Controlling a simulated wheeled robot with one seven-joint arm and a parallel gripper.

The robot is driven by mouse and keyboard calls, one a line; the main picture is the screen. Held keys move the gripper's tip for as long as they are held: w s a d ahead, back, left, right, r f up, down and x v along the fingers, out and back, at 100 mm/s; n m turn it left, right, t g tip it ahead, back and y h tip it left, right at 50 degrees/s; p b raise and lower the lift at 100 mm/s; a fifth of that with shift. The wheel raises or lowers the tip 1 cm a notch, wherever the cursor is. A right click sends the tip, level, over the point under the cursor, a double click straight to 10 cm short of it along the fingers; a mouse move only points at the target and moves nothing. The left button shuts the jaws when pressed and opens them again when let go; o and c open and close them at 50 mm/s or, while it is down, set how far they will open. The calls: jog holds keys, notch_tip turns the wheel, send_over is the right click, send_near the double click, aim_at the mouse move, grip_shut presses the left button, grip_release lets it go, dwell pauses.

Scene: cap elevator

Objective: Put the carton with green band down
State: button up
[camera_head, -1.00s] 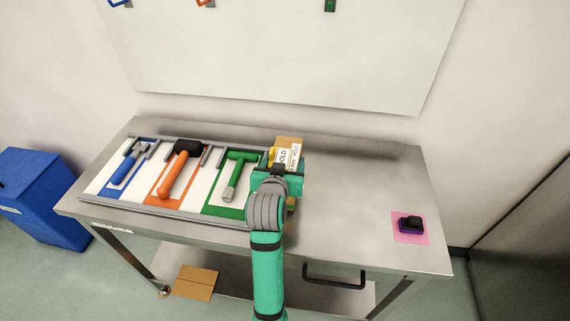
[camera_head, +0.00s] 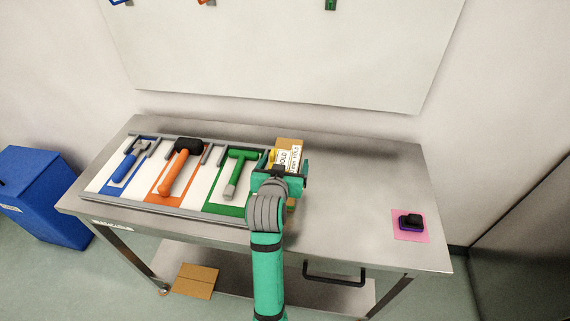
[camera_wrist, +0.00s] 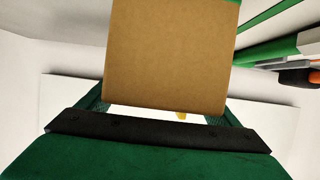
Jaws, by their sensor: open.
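The carton (camera_head: 290,146) is a brown box with white printed labels, standing at the right end of the tool tray in the head view. In the wrist view its plain brown face (camera_wrist: 170,55) fills the middle, with a sliver of green at its upper right corner. My gripper (camera_head: 281,174) is at the near side of the carton, its jaws open around or just in front of it. I cannot tell whether the carton's base rests on the table, since my gripper hides it.
The steel table (camera_head: 345,195) is clear to the right, up to a dark object (camera_head: 410,222) on a pink square. A blue bin (camera_head: 40,195) stands left of the table.

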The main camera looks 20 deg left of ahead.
jog(key=shift+o, duration=0.4)
jog(key=v, duration=1.1)
jog(key=shift+s+d, duration=0.25)
jog(key=shift+s, duration=0.1)
jog(key=shift+w+a+f, duration=0.2)
jog(key=shift+w+f, duration=0.25)
jog(key=shift+w, duration=0.1)
jog(key=x, duration=1)
jog(key=shift+w+a+r, duration=0.1)
jog(key=shift+w+r, duration=0.05)
jog(key=shift+w, duration=0.25)
jog(key=c, duration=1.7)
jog(key=shift+r, duration=0.1)
jog(key=shift+c, duration=0.8)
